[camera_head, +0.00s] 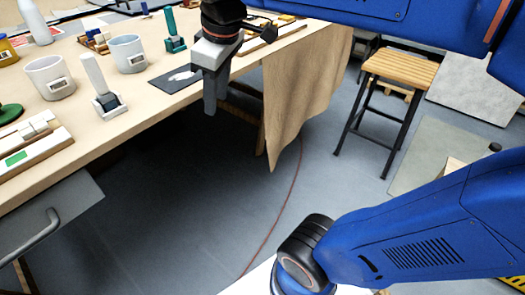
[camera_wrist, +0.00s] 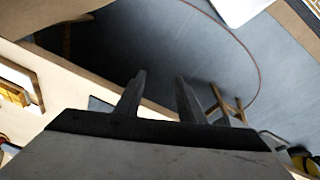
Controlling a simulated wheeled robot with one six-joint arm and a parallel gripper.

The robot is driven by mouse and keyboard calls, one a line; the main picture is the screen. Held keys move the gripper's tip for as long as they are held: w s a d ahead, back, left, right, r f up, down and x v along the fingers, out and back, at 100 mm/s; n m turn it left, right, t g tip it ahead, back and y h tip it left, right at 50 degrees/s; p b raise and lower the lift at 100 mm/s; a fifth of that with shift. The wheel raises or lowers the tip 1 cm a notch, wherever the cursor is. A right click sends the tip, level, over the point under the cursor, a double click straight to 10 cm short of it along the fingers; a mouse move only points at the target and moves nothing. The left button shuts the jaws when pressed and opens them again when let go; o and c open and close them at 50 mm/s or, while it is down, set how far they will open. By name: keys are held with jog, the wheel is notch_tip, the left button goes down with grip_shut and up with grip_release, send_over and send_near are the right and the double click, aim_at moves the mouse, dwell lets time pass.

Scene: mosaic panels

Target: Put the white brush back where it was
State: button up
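The white brush (camera_head: 95,75) stands handle up, leaning slightly left, on the workbench (camera_head: 150,104) in the head view. Its dark lower end is at a small white labelled holder. A similar teal brush (camera_head: 170,24) stands farther back. A dark mat (camera_head: 165,84) with a white patch lies between the white brush and my gripper. My gripper (camera_head: 212,98) hangs at the bench's front edge, right of the brush. In the wrist view its two fingers (camera_wrist: 159,78) are apart with only floor between them. I cannot make out the white brush in the wrist view.
Two labelled white mugs (camera_head: 50,78) (camera_head: 128,54) stand near the brush. A tray with a green tile (camera_head: 17,158) lies at the left front. A cloth (camera_head: 295,95) hangs off the bench's right end. A wooden stool (camera_head: 400,68) stands right; the floor between is clear.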

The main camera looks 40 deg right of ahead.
jog(key=s+d+f+m, duration=0.3)
jog(key=s+f, duration=0.1)
jog(key=f, duration=0.3)
jog(key=s+d+f+m+t, duration=0.1)
jog(key=s+d+f+m, duration=0.2)
jog(key=f, duration=0.4)
jog(key=shift+s+f+m+t+h, duration=0.25)
jog(key=shift+s+m, duration=0.35)
jog(key=shift+s, duration=0.4)
